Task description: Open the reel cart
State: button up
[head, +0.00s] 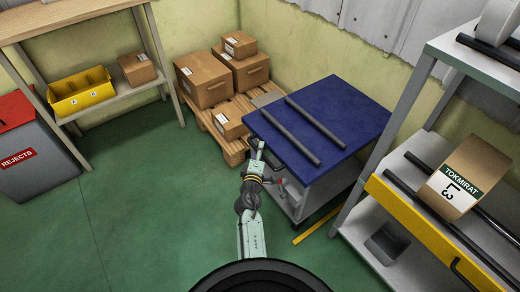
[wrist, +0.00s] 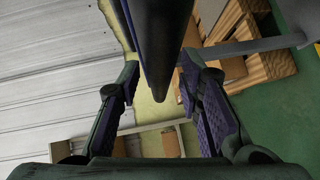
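A cart with a blue top (head: 345,105) and a grey body stands against the back wall; I take it for the reel cart. Its lower front is partly hidden by my arm. My gripper (head: 257,148) is at the cart's left front edge, near a dark part along that edge. In the wrist view, my gripper (wrist: 162,112) is open, its two fingers well apart. A dark bar (wrist: 155,40) comes down from the top of that view and ends between or beyond the fingers. I cannot tell whether they touch it.
Two dark rods (head: 318,125) lie on the blue top. Cardboard boxes (head: 207,78) sit on a wooden pallet (head: 228,147) left of the cart. A grey rack (head: 355,225) with a yellow front (head: 415,217) stands close on the right. Green floor (head: 150,210) is clear at left.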

jog(key=shift+c, duration=0.5)
grip_shut()
jog(key=shift+r, duration=0.1)
